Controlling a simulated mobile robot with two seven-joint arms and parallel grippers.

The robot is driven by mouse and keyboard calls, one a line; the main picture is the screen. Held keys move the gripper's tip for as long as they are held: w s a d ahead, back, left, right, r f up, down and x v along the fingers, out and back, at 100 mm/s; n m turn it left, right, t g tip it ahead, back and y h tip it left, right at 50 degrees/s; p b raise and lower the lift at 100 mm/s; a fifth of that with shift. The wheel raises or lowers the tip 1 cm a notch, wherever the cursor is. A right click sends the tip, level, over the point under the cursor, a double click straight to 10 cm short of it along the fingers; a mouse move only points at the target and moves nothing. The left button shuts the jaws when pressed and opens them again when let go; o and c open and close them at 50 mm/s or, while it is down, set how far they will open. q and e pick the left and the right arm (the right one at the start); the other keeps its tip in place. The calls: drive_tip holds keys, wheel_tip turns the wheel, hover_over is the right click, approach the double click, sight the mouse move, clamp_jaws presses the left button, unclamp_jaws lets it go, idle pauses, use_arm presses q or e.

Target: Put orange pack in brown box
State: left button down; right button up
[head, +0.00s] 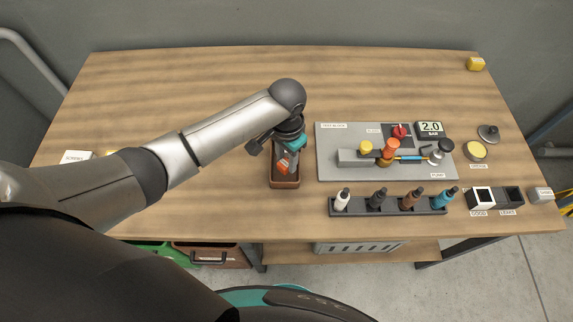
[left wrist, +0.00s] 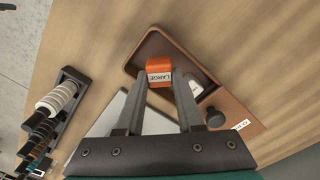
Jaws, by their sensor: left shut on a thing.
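The brown box (head: 285,184) is a small open tray on the table, left of the grey test board. It also shows in the left wrist view (left wrist: 139,52), with a black knob and a white label near its right end. My left gripper (head: 286,160) points down over the box. My right gripper is not in view.
The grey test board (head: 332,163) with valves and a gauge lies just right of the box. A dark rack (head: 388,206) with several bottles stands in front of it.

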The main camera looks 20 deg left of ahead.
sight(287, 162)
use_arm(q)
drive_tip(key=shift+f, duration=1.5)
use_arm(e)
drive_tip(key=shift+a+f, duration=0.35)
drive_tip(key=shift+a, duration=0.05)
use_arm(q)
drive_tip(key=shift+f, duration=0.15)
drive_tip(key=c, duration=0.8)
unclamp_jaws()
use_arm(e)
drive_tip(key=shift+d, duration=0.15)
use_arm(q)
drive_tip(key=shift+r, duration=0.35)
wheel_tip(287, 162, up, 12)
drive_tip(key=shift+f+p, duration=0.15)
drive_tip(key=shift+p, duration=0.65)
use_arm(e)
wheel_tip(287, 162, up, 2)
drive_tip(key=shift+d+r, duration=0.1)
